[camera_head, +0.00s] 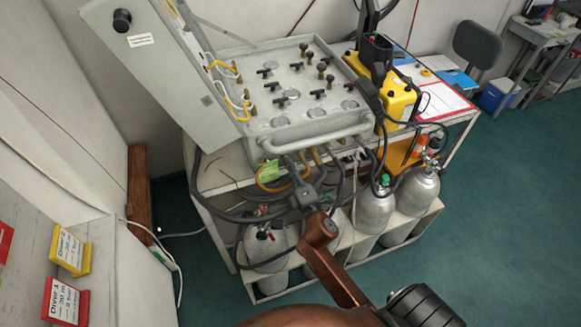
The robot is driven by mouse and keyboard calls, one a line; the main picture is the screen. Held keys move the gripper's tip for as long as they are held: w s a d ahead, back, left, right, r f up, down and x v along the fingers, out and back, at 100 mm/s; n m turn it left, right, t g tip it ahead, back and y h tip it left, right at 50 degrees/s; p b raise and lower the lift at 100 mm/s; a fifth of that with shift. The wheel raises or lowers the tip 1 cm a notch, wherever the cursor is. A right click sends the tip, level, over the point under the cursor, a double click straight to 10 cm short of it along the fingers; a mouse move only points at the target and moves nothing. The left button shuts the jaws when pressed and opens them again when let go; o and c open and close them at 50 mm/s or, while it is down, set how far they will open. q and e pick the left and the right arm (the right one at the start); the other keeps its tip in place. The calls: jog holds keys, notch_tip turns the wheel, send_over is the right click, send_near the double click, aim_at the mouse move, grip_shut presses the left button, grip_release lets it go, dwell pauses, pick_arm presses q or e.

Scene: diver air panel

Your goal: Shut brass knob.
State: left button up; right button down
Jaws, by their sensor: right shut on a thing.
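The grey air panel (248,137) stands on a white bench with its lid raised at the left. Black levers and small dark brass-toned knobs (303,47) stand on its top face. My right gripper (293,163) reaches up from below to just under the panel's front rail, among the hoses. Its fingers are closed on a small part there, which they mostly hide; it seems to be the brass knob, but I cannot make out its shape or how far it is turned. My left gripper is not in view.
Black and yellow hoses crowd the panel's front. Grey cylinders (375,210) stand on the lower shelf, one with a green top. A yellow case (400,100) and a red-edged clipboard (443,101) lie right of the panel. The green floor at the right is clear.

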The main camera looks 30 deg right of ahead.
dwell(0.4)
jog(key=c, duration=2.1)
grip_release()
jog(key=shift+d, duration=0.1)
jog(key=v, duration=1.2)
